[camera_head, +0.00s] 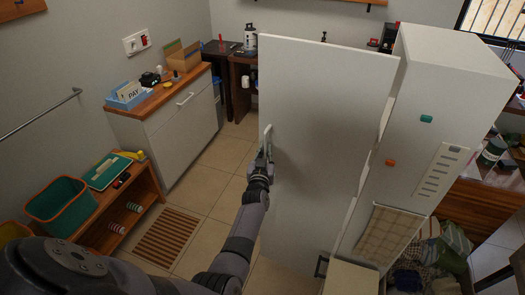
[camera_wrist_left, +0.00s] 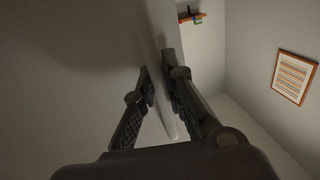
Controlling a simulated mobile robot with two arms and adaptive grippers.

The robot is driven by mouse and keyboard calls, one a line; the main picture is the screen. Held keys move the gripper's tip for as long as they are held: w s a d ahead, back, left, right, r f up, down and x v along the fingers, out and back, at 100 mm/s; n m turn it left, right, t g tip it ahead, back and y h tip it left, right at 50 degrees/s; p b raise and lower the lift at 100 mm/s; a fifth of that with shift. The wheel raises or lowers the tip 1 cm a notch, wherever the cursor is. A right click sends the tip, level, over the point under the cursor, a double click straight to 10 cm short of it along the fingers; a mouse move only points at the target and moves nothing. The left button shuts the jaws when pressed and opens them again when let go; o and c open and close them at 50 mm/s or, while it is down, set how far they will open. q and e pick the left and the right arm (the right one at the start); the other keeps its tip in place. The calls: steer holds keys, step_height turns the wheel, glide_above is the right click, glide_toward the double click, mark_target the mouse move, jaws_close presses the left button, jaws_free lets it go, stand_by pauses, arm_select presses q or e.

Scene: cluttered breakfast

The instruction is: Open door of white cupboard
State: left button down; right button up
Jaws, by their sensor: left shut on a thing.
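The tall white cupboard (camera_head: 455,80) stands at the right in the head view. Its door (camera_head: 320,110) stands open, swung out to the left, with its broad face towards me. A pale handle (camera_head: 267,137) is near the door's free left edge. My left gripper (camera_head: 262,158) is at this handle, with the arm reaching up from below. In the left wrist view, the fingers of my left gripper (camera_wrist_left: 159,84) lie on both sides of a pale bar, which looks like the handle, shut on it. The grey door surface fills the left of that view. My right gripper is not in view.
A white cabinet with a wooden top (camera_head: 165,125) stands at the left wall. A low wooden shelf (camera_head: 130,210) holds a green bin (camera_head: 62,205). A slatted wooden mat (camera_head: 160,236) lies on the tiles. The floor left of the door (camera_head: 215,185) is clear.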

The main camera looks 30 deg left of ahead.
arm_select(q)
steer(key=shift+r, duration=0.1)
steer(key=c, duration=1.9)
jaws_free()
